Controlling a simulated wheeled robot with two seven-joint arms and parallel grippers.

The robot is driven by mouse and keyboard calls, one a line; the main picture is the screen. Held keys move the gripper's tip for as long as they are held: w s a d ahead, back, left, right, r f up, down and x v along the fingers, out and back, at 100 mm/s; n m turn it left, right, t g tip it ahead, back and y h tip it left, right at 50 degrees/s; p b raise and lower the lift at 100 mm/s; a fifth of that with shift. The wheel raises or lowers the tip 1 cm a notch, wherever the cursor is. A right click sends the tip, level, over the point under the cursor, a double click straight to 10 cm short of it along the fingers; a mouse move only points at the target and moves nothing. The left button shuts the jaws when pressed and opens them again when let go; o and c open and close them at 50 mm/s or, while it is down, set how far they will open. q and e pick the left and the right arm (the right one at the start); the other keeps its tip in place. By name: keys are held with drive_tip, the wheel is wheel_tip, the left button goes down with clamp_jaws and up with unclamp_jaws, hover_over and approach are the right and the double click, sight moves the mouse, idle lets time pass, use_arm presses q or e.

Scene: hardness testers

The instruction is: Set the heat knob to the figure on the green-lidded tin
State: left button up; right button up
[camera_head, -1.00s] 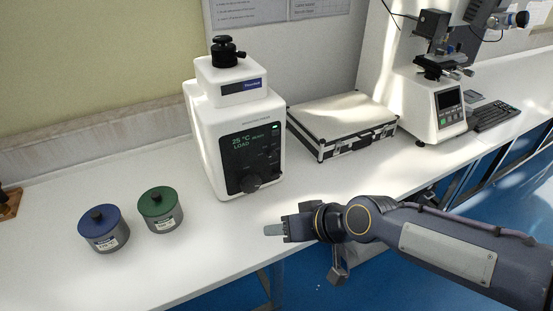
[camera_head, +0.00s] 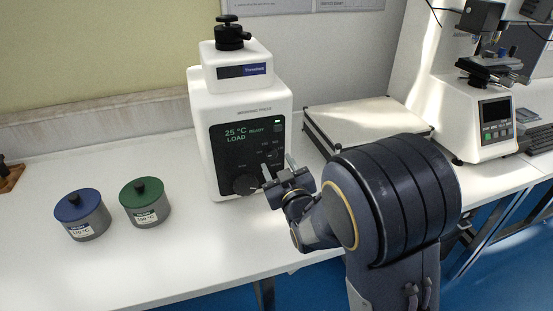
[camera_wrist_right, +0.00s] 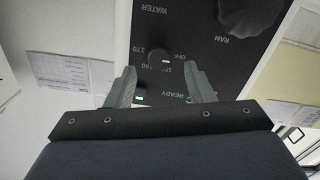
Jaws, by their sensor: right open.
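The green-lidded tin (camera_head: 146,203) stands on the bench beside the blue-lidded tin (camera_head: 83,214). The green tin's label shows a figure in °C, too small to read surely; the blue tin's seems to read 170 °C. The white press (camera_head: 238,105) has a dark panel reading 25 °C, READY, LOAD. My right gripper (camera_head: 278,168) is open in front of this panel. In the right wrist view the panel appears upside down, and the small dark heat knob (camera_wrist_right: 161,60), with OFF, 160 and 170 around it, lies between the open fingertips (camera_wrist_right: 161,75), apparently ungripped. My left gripper is out of view.
The larger RAM knob (camera_wrist_right: 250,12) is close by on the same panel; it also shows in the head view (camera_head: 246,184). The bench front left is clear.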

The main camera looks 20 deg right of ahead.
sight(273, 156)
drive_tip(key=shift+w, duration=1.95)
drive_tip(key=c, duration=1)
